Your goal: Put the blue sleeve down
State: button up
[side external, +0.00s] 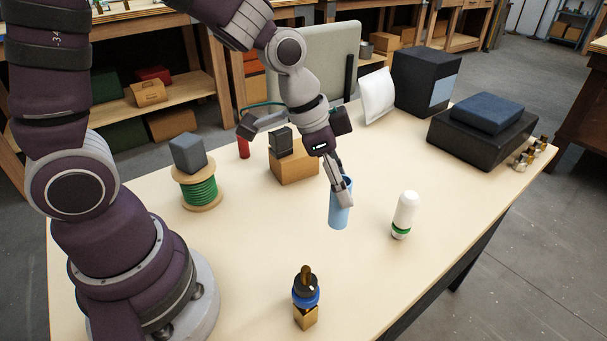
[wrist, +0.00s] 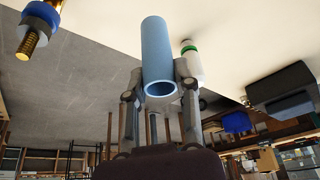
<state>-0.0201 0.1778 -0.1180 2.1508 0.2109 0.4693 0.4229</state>
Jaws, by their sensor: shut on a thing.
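The blue sleeve (side external: 339,214) is a light blue, hollow tube, roughly upright over the table. My gripper (side external: 341,190) is shut on its upper part, one finger on each side. In the wrist view my gripper (wrist: 158,75) also grips the sleeve (wrist: 158,48), whose open end faces the camera. The sleeve's lower end is close to the tabletop (side external: 260,250); I cannot tell whether it touches.
A white bottle with a green band (side external: 405,215) stands to the right of the sleeve. A brass fitting with a blue ring (side external: 306,297) stands in front. A cardboard box (side external: 294,166) and a green wire spool (side external: 199,190) are to the left. Bare tabletop surrounds the sleeve.

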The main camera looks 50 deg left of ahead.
jog(key=s+a+f+n+y, duration=0.1)
jog(key=a+f+n+y, duration=0.2)
jog(key=a, duration=0.5)
jog(key=shift+n+t+h, duration=0.3)
jog(key=shift+n+h, duration=0.4)
jog(key=shift+w+a+f, duration=0.1)
jog(key=shift+w+f, duration=0.7)
jog(key=shift+w, duration=1.65)
jog(key=shift+w+d+f, duration=0.1)
jog(key=shift+w+f, duration=0.65)
jog(key=shift+w, duration=1.75)
jog(key=shift+w+a+f, duration=0.1)
jog(key=shift+w+f, duration=0.7)
jog(key=shift+w, duration=1.65)
jog(key=shift+f, duration=0.1)
jog(key=o, duration=0.8)
